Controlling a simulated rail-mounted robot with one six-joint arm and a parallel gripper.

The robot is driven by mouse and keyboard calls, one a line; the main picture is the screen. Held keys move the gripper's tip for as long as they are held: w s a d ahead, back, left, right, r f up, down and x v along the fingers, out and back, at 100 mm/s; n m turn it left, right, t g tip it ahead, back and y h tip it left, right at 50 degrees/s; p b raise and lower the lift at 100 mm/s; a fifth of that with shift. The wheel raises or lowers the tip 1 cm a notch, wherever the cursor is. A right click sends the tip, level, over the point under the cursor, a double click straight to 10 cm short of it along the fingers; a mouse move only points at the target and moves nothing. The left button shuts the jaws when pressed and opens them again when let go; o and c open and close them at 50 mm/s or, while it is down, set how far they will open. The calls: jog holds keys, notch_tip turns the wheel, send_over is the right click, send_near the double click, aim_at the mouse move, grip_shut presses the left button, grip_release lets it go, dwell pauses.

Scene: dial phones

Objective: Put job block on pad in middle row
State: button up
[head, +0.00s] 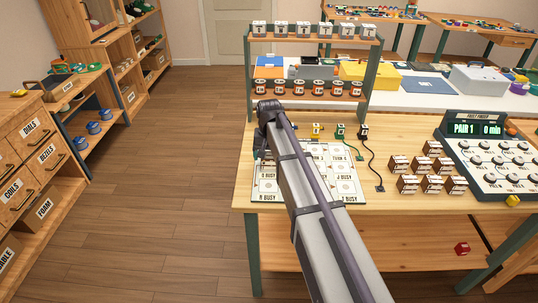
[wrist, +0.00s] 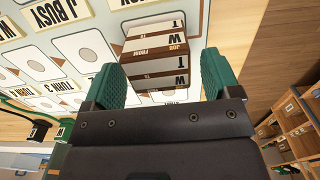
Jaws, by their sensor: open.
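A job block (wrist: 158,55), brown and white with the letters W and T and the words JOB and FROM, is between my gripper's green fingers in the wrist view. My gripper (wrist: 160,66) is open, with one finger on each side of the block. Beneath is the pale board, with white pads such as this one (wrist: 86,50) bearing grey circles. The board (head: 268,191) lies on the wooden table in the head view, with BUSY labels along its front. My arm crosses the board there and hides its middle. The block's underside is hidden, so I cannot tell its exact pad.
Several brown-and-white blocks (head: 432,184) stand right of the board. A console (head: 488,160) reading PAIR 1 is at the far right. Small plugs with cords (head: 363,132) are behind the board. A two-tier rack (head: 310,90) stands behind. A red cube (head: 462,248) lies on the lower shelf.

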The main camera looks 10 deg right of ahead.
aim_at(269, 153)
notch_tip(269, 153, up, 10)
jog(key=r+p, duration=0.1)
jog(key=p, duration=0.8)
jog(key=s+n, duration=0.3)
jog(key=s, duration=2.2)
jog(key=shift+s+f, duration=0.15)
jog(key=shift+f, duration=0.25)
